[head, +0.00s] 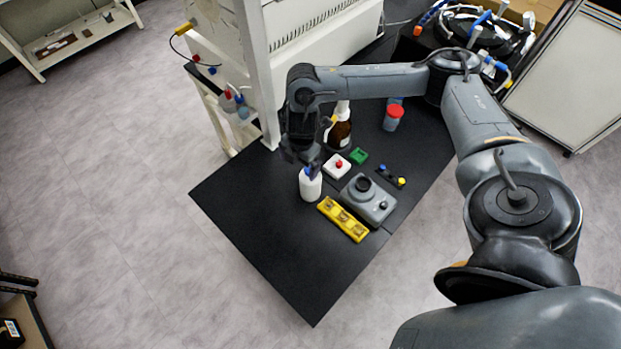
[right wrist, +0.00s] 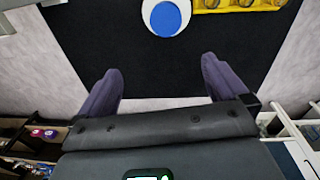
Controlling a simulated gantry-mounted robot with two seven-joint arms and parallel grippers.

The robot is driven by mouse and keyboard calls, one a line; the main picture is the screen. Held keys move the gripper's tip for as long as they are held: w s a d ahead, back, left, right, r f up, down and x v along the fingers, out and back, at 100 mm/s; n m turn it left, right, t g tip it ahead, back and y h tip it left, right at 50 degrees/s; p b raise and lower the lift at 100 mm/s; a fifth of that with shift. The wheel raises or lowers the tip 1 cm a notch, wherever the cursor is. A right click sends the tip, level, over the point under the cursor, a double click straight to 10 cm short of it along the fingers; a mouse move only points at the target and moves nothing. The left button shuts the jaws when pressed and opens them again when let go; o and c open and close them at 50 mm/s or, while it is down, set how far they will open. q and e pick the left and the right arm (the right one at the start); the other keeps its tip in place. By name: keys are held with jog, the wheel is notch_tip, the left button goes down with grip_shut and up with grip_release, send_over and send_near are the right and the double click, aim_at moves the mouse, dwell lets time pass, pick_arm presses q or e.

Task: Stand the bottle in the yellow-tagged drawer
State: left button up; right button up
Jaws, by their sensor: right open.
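A white bottle (head: 310,186) with a blue cap stands upright on the black bench top, near its left edge. In the right wrist view the bottle (right wrist: 150,22) is seen from above, its blue cap towards me, beyond my fingertips. My right gripper (head: 306,164) is over the bottle, close to its cap in the head view. In the right wrist view my right gripper (right wrist: 160,66) is open with nothing between its fingers. I cannot make out a yellow-tagged drawer in either view. My left gripper is not in view.
On the black bench (head: 290,265), a yellow rack (head: 343,219), a grey device with a round top (head: 368,199), a white box with a red button (head: 337,166) and a brown bottle (head: 341,130) stand close by. A red-capped jar (head: 393,117) is farther back. The bench's front corner is clear.

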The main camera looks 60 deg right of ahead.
jog(key=a+m+t+y, duration=0.1)
jog(key=a+t+y, duration=0.45)
jog(key=a, duration=2.55)
jog(key=s+d+f+m+g+h, duration=0.2)
jog(key=s+d+m+h, duration=0.3)
jog(key=s+d+m, duration=0.8)
jog(key=shift+s+g, duration=0.35)
jog(key=shift+s, duration=0.2)
jog(key=shift+h, duration=0.25)
